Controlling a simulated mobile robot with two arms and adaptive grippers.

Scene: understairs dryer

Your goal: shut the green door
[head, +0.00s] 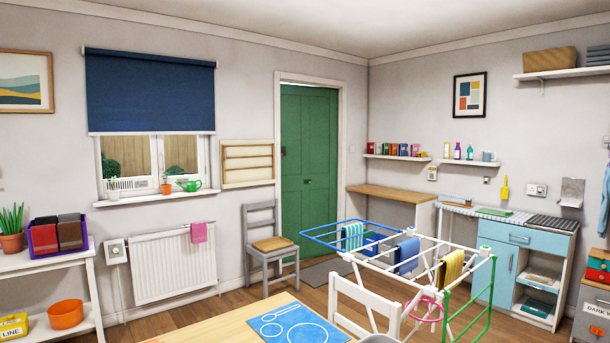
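The green door (310,160) stands in a white frame in the back wall, left of the room's corner. A pale strip shows between the door's top edge and the frame. I cannot tell from here whether the door is fully shut or slightly ajar. Neither of my grippers is in the head view.
A drying rack (400,262) with cloths and a white chair (365,305) stand between me and the door. A grey chair (270,248) is left of the door. A table (215,328) is in front. A mat (328,271) lies by the doorway.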

